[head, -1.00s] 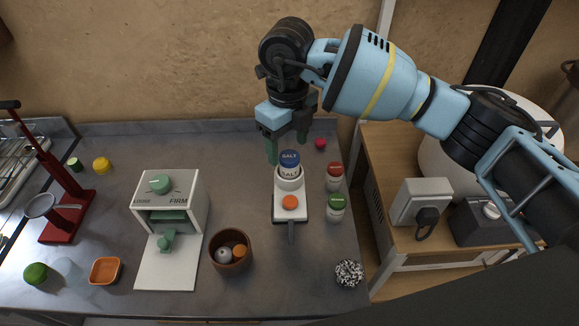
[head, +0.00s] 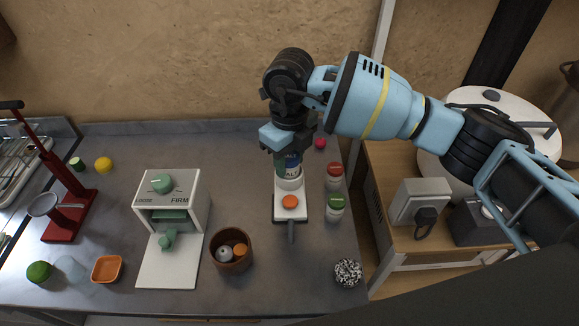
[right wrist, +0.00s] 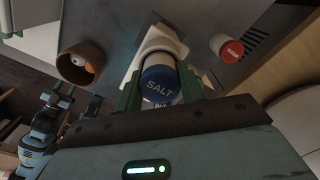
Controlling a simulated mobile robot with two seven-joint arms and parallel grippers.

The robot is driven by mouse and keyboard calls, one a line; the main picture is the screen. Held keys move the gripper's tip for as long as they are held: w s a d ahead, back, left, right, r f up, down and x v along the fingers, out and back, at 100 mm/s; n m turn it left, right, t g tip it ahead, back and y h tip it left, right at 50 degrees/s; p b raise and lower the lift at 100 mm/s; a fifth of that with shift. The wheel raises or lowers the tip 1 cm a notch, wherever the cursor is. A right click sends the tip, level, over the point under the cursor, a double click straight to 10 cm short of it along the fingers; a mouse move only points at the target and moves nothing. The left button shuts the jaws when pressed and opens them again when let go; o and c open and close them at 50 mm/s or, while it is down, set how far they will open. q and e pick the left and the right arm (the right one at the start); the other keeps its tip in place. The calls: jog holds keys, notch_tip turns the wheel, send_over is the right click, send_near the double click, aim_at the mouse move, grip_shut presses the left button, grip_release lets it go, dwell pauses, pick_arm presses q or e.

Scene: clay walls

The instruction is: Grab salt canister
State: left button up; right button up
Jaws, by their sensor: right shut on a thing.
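Part of the canister is hidden behind the gripper in the head view.
A red-lidded jar (head: 334,175) and a green-lidded jar (head: 334,207) stand close to the right of the stand. A brown bowl (head: 216,262) and a white press-like device marked FIRM (head: 193,217) stand to the left. The counter's right edge is near.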

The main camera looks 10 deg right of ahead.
aim_at(289, 158)
jog(key=shift+r, duration=0.1)
jog(key=shift+r, duration=0.4)
jog(key=r, duration=0.2)
jog(key=shift+s+a+r, duration=0.1)
jog(key=shift+s+r, duration=0.15)
jog(key=shift+r, duration=0.1)
jog(key=s+a, duration=0.2)
jog(key=s, duration=0.5)
jog(key=s+a+r, duration=0.1)
jog(key=s+a, duration=0.2)
jog(key=s, duration=0.4)
jog(key=shift+s+r, duration=0.2)
jog(key=shift+s, duration=0.1)
jog(key=shift+a, duration=0.1)
